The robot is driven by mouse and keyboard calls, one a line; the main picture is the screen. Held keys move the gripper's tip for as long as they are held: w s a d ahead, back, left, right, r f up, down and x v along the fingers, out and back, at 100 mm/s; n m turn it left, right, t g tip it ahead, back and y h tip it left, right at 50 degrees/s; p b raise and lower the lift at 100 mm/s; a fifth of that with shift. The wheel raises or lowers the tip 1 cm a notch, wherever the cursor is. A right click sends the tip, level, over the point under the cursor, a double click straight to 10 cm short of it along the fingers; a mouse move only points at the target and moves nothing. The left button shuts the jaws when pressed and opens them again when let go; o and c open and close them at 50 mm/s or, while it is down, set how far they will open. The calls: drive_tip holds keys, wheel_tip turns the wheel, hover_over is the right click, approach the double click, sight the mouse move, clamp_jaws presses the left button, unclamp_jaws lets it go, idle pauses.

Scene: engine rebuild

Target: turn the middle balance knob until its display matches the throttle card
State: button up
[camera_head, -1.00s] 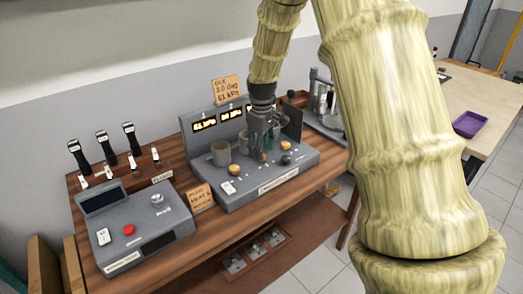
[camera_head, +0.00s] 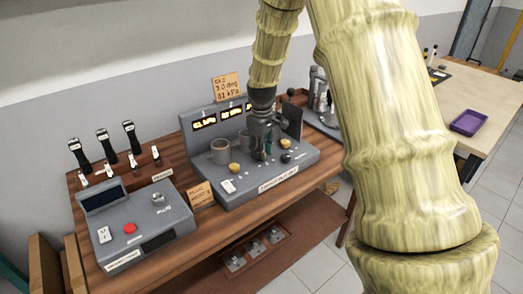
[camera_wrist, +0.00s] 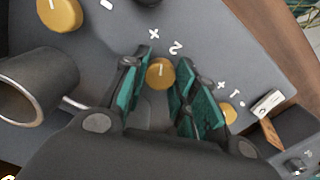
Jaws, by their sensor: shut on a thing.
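The balance console (camera_head: 233,188) is a grey box with yellow knobs along its top and a raised display panel behind. In the wrist view the yellow middle knob (camera_wrist: 160,73), beside the mark 2, sits between the green-padded fingers of my gripper (camera_wrist: 163,77), which are shut on it. In the head view my gripper (camera_head: 263,153) covers that knob. The left display (camera_head: 203,123) seems to read 61 kPa. The middle display (camera_head: 231,112) is lit but too small to read surely; the right one is mostly hidden. The throttle card (camera_head: 227,88) seems to read 3.0 deg, 61 kPa.
Grey cylinders (camera_head: 220,152) stand behind the knobs. A second grey console (camera_head: 140,222) and upright levers (camera_head: 107,145) are left. A purple tray (camera_head: 468,122) is on the far table.

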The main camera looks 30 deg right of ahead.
drive_tip(key=shift+r, duration=0.1)
drive_tip(key=m+p, duration=0.3)
drive_tip(key=m, duration=0.1)
drive_tip(key=shift+r+m, duration=0.1)
drive_tip(key=shift+m, duration=0.2)
drive_tip(key=shift+m+p, duration=0.9)
drive_tip(key=shift+m, duration=1.1)
drive_tip(key=shift+w, duration=0.1)
drive_tip(key=shift+c, duration=0.2)
drive_tip(key=o, duration=1.1)
drive_tip(key=shift+c, duration=0.2)
wheel_tip(320, 180, up, 12)
